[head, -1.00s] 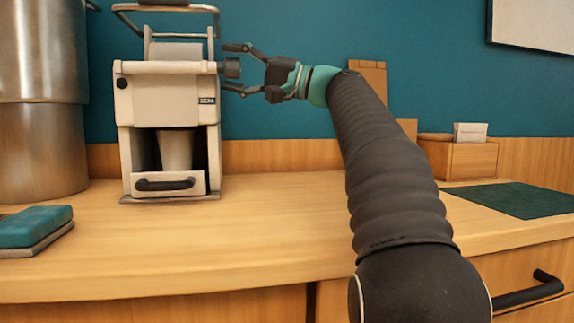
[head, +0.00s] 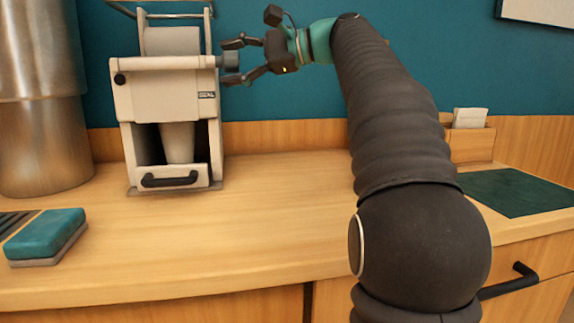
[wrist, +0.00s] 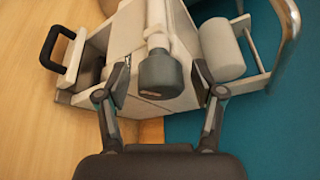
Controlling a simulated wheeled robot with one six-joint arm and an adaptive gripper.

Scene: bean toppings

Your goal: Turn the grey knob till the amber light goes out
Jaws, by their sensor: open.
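The grey knob (head: 231,62) sticks out of the right side of the pale machine (head: 165,95), near its top. In the wrist view the knob (wrist: 161,75) fills the middle, dark grey with a flat end. My gripper (head: 227,62) is open, with one finger above the knob and one below it in the head view. In the wrist view its fingers (wrist: 161,72) stand on either side of the knob, with a visible gap on each side. I cannot make out a lit amber light on the machine in either view.
A cup (head: 179,142) stands inside the machine's front opening, above a black handle (head: 170,180). A large metal cylinder (head: 42,140) stands at left. A teal sponge-like block (head: 46,232) lies front left. A dark green mat (head: 515,192) lies right. The middle counter is clear.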

